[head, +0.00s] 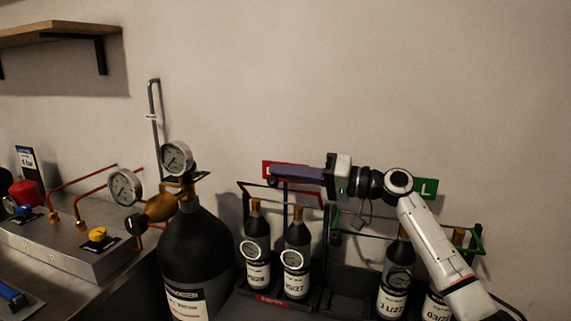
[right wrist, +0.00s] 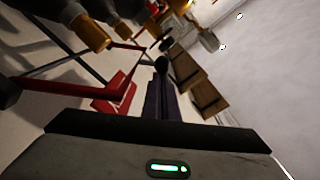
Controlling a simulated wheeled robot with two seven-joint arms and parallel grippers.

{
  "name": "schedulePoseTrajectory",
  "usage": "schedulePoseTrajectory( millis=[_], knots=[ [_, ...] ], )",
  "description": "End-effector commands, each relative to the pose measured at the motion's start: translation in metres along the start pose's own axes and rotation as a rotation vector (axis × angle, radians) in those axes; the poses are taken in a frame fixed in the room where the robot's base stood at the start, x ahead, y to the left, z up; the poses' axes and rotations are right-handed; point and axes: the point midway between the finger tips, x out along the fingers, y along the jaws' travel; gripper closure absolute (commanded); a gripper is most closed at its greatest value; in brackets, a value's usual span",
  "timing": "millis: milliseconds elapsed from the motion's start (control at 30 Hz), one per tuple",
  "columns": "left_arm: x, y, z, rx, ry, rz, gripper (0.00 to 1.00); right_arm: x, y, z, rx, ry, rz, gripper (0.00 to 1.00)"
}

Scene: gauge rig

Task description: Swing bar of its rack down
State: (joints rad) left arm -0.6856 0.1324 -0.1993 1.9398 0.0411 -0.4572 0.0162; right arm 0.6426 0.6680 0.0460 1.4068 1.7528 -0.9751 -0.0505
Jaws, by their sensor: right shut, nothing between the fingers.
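The left rack (head: 270,301) has a red label and holds two dark bottles, (head: 257,240) and (head: 297,245), each with a gauge. Its thin red bar (head: 305,190) is raised above the bottle necks; the red bar also shows in the right wrist view (right wrist: 65,90). The right rack has a green bar (head: 477,240) at its right end, partly behind my arm. My right gripper (head: 272,171) is shut and empty, pointing left just above the red bar, in front of the red sign. Its fingers show in the right wrist view (right wrist: 161,70); contact with the bar is unclear. My left gripper is not in view.
A large black cylinder (head: 203,260) with gauges stands left of the racks. A metal panel (head: 60,245) with knobs and copper pipes is farther left. A green L sign (head: 425,187) is behind my right wrist. The wall above is clear apart from a shelf (head: 60,31) at upper left.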

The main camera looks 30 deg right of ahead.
Motion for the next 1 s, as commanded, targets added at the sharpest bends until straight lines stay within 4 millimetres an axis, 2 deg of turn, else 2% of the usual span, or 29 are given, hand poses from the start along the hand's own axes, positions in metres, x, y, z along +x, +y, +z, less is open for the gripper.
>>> schedulePoseTrajectory(
  millis=[533, 1000],
  knots=[
    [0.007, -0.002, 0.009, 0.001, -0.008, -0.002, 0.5, 0.0, 0.001, 0.005, -0.026, 0.001, -0.002, 1.0],
    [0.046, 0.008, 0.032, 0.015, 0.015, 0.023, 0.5, 0.002, 0.006, 0.045, -0.327, 0.002, -0.01, 1.0]
  ],
)
